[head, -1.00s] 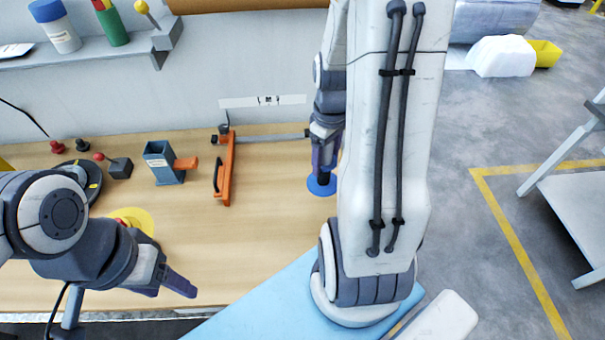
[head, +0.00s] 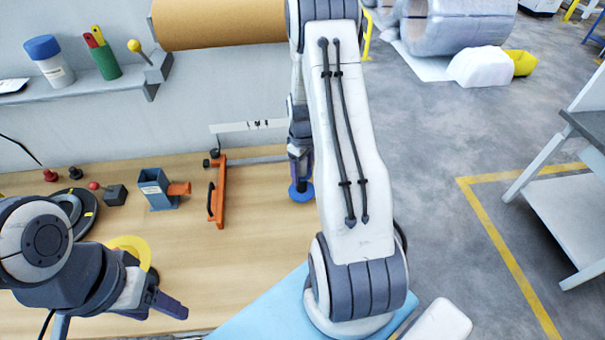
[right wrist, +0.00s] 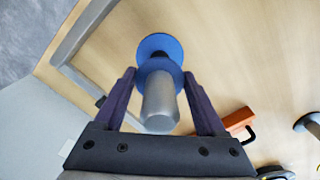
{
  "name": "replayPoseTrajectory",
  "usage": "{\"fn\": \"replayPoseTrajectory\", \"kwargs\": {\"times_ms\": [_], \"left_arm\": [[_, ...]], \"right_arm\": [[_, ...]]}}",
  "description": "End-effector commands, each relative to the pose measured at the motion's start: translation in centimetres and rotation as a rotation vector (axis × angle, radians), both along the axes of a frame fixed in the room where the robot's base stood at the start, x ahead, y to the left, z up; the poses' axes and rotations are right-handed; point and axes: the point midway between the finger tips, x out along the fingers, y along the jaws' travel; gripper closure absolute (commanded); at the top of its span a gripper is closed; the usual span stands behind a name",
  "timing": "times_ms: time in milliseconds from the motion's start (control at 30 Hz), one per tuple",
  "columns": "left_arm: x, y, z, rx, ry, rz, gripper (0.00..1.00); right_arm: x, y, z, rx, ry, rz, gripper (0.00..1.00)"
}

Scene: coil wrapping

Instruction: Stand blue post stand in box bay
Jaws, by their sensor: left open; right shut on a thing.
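The blue post stand (right wrist: 160,108) shows in the right wrist view as a grey post with a blue collar and a round blue base. My right gripper (right wrist: 160,82) has a finger on each side of it and is shut on it. In the head view the blue base (head: 301,193) shows below my right gripper (head: 300,168), near the bench's right end; the stand looks about upright, and I cannot tell whether it touches the bench. My left gripper (head: 168,303) is open and empty over the bench's front left. I cannot clearly make out the box bay.
An orange-handled bar tool (head: 217,192), a blue-grey holder (head: 157,189) and a yellow disc (head: 130,246) are on the wooden bench (head: 255,235). Wood left of the stand is clear. A grey frame strip (right wrist: 85,32) edges the bench in the right wrist view.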

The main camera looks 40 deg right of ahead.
Motion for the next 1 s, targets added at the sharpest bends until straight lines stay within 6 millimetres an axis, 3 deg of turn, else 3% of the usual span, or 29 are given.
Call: {"fn": "replayPoseTrajectory", "kwargs": {"times_ms": [200, 600, 633, 667, 700, 1000], "left_arm": [[0.0, 0.0, 1.3, 0.000, 0.000, -0.002, 0.38], [0.0, 0.0, 0.7, 0.000, 0.000, -0.002, 0.38], [0.0, 0.0, 0.8, 0.000, 0.000, -0.001, 0.38], [0.0, 0.0, 0.9, 0.000, 0.000, -0.001, 0.38], [0.0, 0.0, 0.9, 0.000, 0.000, -0.001, 0.38], [0.0, 0.0, 1.3, 0.000, 0.000, -0.002, 0.38]], "right_arm": [[-0.1, 0.0, -2.3, 0.001, 0.001, 0.000, 0.95], [-0.1, 0.0, -3.0, 0.000, 0.000, 0.000, 0.95], [-0.1, 0.0, -2.9, 0.000, 0.000, 0.000, 0.19], [-0.1, 0.0, -2.9, 0.000, 0.000, 0.000, 0.08], [-0.1, 0.0, -2.9, 0.000, 0.000, 0.000, 0.00], [-0.1, 0.0, -2.3, 0.000, 0.000, 0.000, 0.00]]}}
